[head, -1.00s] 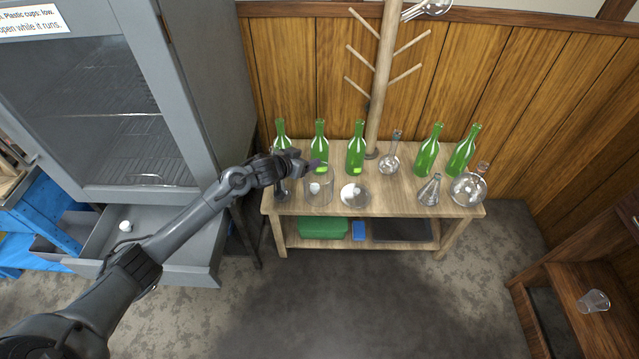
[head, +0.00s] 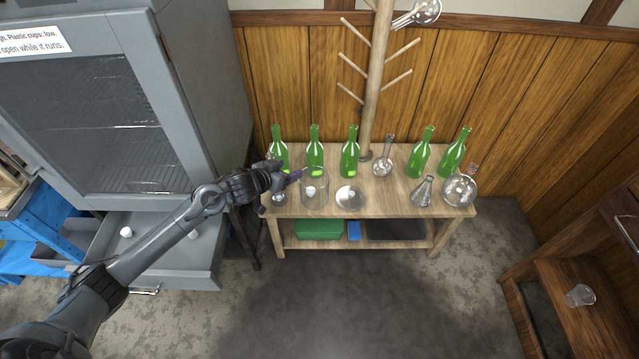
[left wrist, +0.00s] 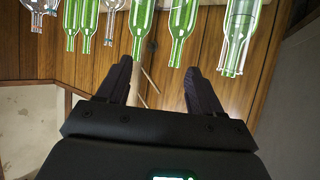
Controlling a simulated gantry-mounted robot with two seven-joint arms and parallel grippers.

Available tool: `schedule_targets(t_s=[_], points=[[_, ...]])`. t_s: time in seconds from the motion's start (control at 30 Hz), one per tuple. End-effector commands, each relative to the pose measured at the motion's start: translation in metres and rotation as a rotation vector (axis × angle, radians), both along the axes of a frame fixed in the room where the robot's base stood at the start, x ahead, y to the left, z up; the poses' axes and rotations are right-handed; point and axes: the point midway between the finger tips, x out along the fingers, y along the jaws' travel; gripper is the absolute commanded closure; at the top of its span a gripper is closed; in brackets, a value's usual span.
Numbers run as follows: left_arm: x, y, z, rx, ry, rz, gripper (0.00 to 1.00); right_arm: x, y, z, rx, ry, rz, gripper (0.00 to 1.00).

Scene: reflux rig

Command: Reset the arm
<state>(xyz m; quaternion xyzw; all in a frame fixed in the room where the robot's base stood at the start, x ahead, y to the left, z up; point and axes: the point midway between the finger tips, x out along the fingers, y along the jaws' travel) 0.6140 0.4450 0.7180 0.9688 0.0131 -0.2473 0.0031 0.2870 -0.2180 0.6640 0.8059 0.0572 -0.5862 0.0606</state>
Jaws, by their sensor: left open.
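My left arm reaches in from the lower left in the head view. Its gripper (head: 294,174) is over the left end of the wooden bench, near the leftmost green bottles and the clear beaker (head: 314,190). The left wrist view shows the two dark fingers (left wrist: 158,72) spread apart with nothing held between them. A green bottle (left wrist: 142,28) shows beyond the fingers, with wood panelling behind. My gripper partly covers the leftmost green bottle (head: 278,148) in the head view. My right gripper is not in view.
The bench (head: 400,204) holds several green bottles, flasks (head: 459,190) and a glass dish (head: 350,198). A wooden peg stand (head: 375,80) rises behind. A grey cabinet (head: 200,90) with an open drawer (head: 170,270) stands left. The floor in front is clear.

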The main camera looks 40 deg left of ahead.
Motion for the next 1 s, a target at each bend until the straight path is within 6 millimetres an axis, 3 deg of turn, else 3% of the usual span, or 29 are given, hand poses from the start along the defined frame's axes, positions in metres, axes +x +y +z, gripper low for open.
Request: schedule_targets(t_s=[0.2, 0.37, 0.47, 0.57, 0.7, 0.8, 1.0], points=[[-0.005, 0.0, -0.003, 0.0, 0.015, 0.0, 0.34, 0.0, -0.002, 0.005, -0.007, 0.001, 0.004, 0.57], [-0.033, -0.019, -0.032, -0.046, 0.09, -0.004, 0.34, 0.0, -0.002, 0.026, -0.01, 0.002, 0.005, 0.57], [-0.064, -0.057, -0.051, -0.115, 0.146, -0.024, 0.34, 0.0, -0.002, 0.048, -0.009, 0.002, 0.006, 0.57], [-0.106, -0.114, -0.052, -0.212, 0.19, -0.034, 0.34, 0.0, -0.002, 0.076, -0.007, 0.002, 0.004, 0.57], [-0.175, -0.188, -0.026, -0.278, 0.284, -0.005, 0.34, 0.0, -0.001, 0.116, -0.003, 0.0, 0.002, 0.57], [-0.22, -0.221, 0.008, -0.265, 0.364, 0.021, 0.34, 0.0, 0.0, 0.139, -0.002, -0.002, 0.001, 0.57], [-0.281, -0.241, 0.074, -0.168, 0.53, 0.021, 0.34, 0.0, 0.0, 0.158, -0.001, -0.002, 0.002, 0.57]])
